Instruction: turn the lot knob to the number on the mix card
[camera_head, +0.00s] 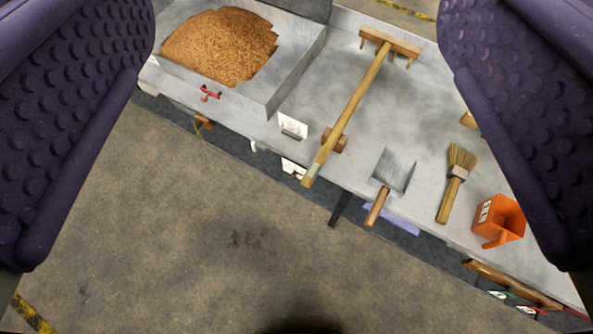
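The two purple studded fingers of my gripper (297,140) stand far apart at the left and right edges of the view, with nothing between them up close. A small red handle-like part (210,93) is on the front of the grain tray; I cannot tell if it is the lot knob. A small white card (292,126) stands on the bench right of the tray, and another white card (293,168) hangs below at the bench edge. Their writing is too small to read, so I cannot tell which is the mix card. No numbered dial is clear.
A metal tray (298,72) of brown grain (220,45) sits on the grey bench (335,75). A long wooden rake (352,103), a flat scoop (394,172), a brush (455,182) and an orange container (499,221) lie to the right. Bare floor (200,235) fills the foreground.

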